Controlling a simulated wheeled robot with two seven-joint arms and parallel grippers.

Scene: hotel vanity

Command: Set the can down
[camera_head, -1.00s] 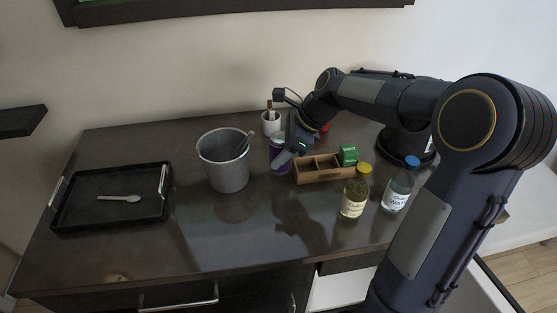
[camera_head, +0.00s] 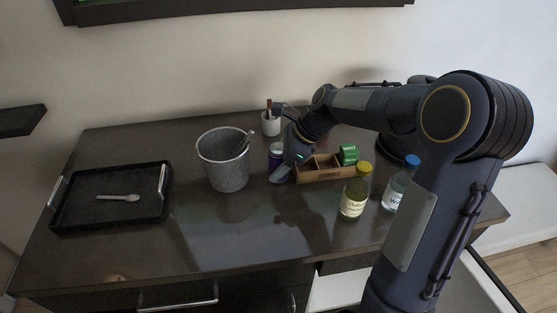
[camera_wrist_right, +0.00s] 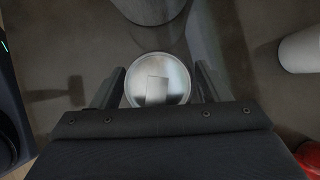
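The purple can (camera_head: 275,151) with a silver top is upright at the middle of the vanity, just right of the grey bucket. My right gripper (camera_head: 282,168) is around it, one finger on each side, and hides part of its body. In the right wrist view the can's round top (camera_wrist_right: 158,80) lies between the two fingers, which seem to press on its sides. The can's base is near the tabletop (camera_head: 215,240); I cannot tell if it touches. My left gripper is not in view.
The bucket (camera_head: 223,172) stands close left of the can. A white cup (camera_head: 271,123) is behind it, and a wooden divided box (camera_head: 319,175) with a green box (camera_head: 348,155) is right. Two bottles (camera_head: 354,195) stand front right. A black tray (camera_head: 85,213) with a spoon lies left.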

